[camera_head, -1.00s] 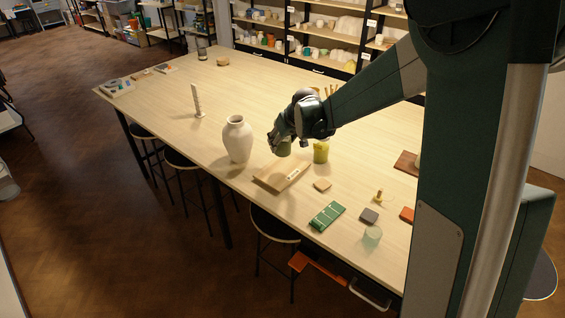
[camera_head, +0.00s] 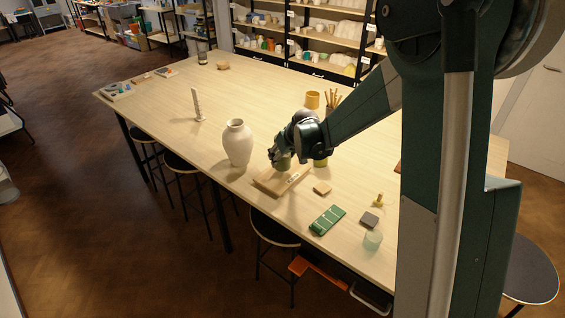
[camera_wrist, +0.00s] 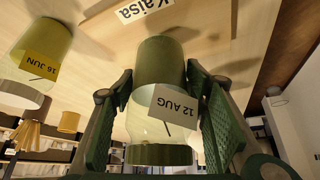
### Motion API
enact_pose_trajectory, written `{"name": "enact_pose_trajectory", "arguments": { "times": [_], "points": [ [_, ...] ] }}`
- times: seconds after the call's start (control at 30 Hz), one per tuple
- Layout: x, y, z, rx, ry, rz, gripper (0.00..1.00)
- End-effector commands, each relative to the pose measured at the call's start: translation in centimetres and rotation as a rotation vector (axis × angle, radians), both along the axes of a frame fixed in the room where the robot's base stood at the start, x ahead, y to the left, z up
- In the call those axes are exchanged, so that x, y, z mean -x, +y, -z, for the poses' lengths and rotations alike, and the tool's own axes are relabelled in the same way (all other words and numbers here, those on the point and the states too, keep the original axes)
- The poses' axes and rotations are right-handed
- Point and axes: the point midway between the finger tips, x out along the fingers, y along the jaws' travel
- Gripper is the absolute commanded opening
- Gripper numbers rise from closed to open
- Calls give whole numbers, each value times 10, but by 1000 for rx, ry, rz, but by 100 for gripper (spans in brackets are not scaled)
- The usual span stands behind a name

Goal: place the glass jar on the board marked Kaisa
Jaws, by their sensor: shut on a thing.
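A glass jar with green contents, a lid and a "12 AUG" label (camera_wrist: 172,103) is between the fingers of my gripper (camera_wrist: 160,80). My gripper (camera_head: 280,158) is shut on it in the head view, where the jar (camera_head: 283,164) is mostly covered by the fingers. The wooden board (camera_head: 267,183) lies just below the jar near the table's front edge. In the wrist view the board (camera_wrist: 207,28) carries a "Kaisa" label (camera_wrist: 142,9). The jar's base is over or at the board; I cannot tell whether they touch.
A yellow jar labelled "16 JUN" (camera_wrist: 40,50) stands close by, partly behind my gripper in the head view (camera_head: 320,162). A white vase (camera_head: 237,145) stands left of the board.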

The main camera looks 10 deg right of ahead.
Motion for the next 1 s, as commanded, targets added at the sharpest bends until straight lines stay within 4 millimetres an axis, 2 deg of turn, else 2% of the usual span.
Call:
{"name": "enact_pose_trajectory", "arguments": {
  "times": [0.3,0.8,0.83,0.93,1.0],
  "points": [
    [0,0,27,0,-1,0,21],
    [0,0,32,0,0,0,21],
    [0,0,32,0,0,0,47],
    [0,0,31,0,0,0,60],
    [0,0,31,0,0,0,60]
  ]
}}
